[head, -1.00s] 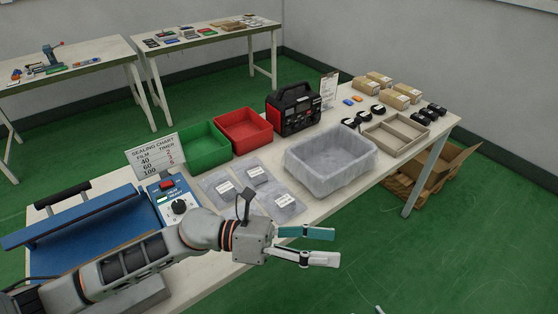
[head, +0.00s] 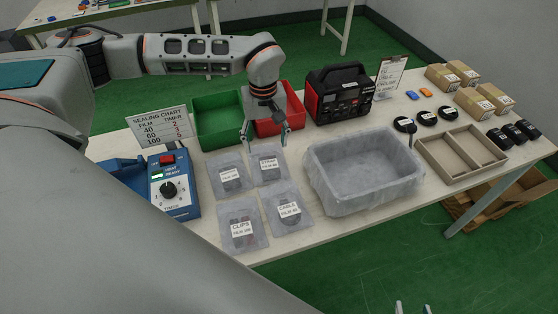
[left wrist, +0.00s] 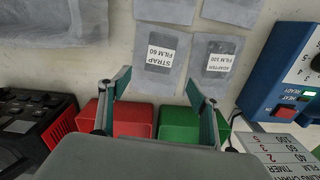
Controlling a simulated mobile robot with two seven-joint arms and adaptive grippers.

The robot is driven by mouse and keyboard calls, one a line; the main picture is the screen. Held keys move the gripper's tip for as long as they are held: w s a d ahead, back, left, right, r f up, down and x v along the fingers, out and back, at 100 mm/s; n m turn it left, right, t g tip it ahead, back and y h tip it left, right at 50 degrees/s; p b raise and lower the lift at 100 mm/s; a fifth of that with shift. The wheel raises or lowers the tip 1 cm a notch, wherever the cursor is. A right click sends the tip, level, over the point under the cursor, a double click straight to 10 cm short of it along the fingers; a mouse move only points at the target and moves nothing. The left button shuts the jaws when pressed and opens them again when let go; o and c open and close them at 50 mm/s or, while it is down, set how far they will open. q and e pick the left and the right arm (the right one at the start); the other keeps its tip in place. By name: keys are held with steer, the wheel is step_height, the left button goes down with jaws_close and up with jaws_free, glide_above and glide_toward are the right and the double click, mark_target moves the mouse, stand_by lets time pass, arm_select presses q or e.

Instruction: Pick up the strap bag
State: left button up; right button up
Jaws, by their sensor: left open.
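The strap bag (head: 268,177), a grey pouch with a white label, lies flat on the table at the back right of a group of labelled bags. It also shows in the left wrist view (left wrist: 158,80), with its label reading STRAP FILM 60. My left gripper (head: 265,138) is open and empty, pointing down just behind the strap bag and in front of the red bin. In the left wrist view its fingers (left wrist: 157,84) are spread on either side of the strap bag's near end. My right gripper (head: 412,308) shows only two separated fingertips at the bottom edge.
The adapter bag (head: 230,178), clips bag (head: 242,231) and cable bag (head: 288,214) lie close by. The green bin (head: 215,135) and red bin (head: 292,103) stand behind. A lined grey tub (head: 318,187) is to the right, the blue sealer (head: 175,205) to the left.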

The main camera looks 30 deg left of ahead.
mark_target(269, 162)
arm_select(q)
steer(key=shift+s+d+f, duration=0.1)
steer(key=shift+s+f, duration=0.05)
steer(key=shift+f, duration=0.35)
steer(key=shift+s+f, duration=0.15)
steer(key=shift+f, duration=0.35)
steer(key=f, duration=0.2)
steer(key=d+f, duration=0.1)
steer(key=f, duration=0.1)
steer(key=shift+s+f, duration=0.1)
steer(key=shift+f, duration=0.5)
steer(key=c, duration=1.2)
